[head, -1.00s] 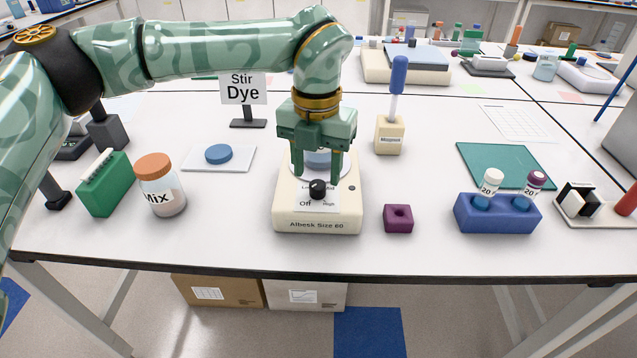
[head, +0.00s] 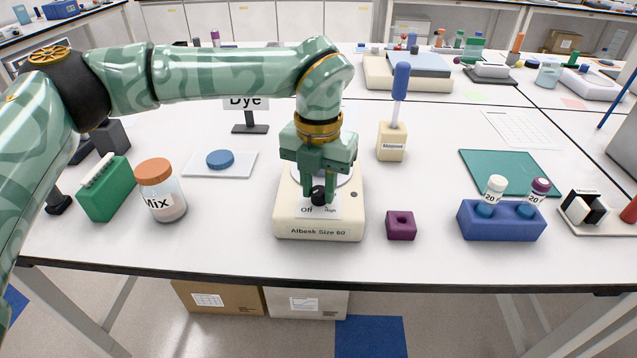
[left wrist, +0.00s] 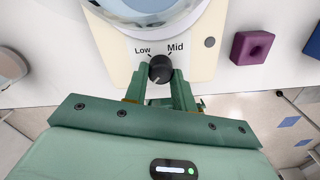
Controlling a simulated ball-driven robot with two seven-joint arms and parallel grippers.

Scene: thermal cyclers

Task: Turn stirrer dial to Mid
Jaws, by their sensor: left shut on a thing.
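The cream stirrer (head: 318,232), lettered "Albesk Size 60", stands at the middle front of the table. Its black dial (head: 318,198) is on the front panel, and it also shows in the left wrist view (left wrist: 160,67). There, "Low" (left wrist: 142,50) is above left of the dial and "Mid" (left wrist: 175,47) above right. A small pale mark on the dial seems to point down and left. My left gripper (head: 318,190) comes from above, its fingers on either side of the dial, shut on it. The fingers hide part of the panel. My right gripper is out of view.
A "Mix" jar (head: 161,192) and green holder (head: 105,190) stand to the left. A purple block (head: 401,226) and blue tube rack (head: 500,222) are to the right. The table in front of the stirrer is clear.

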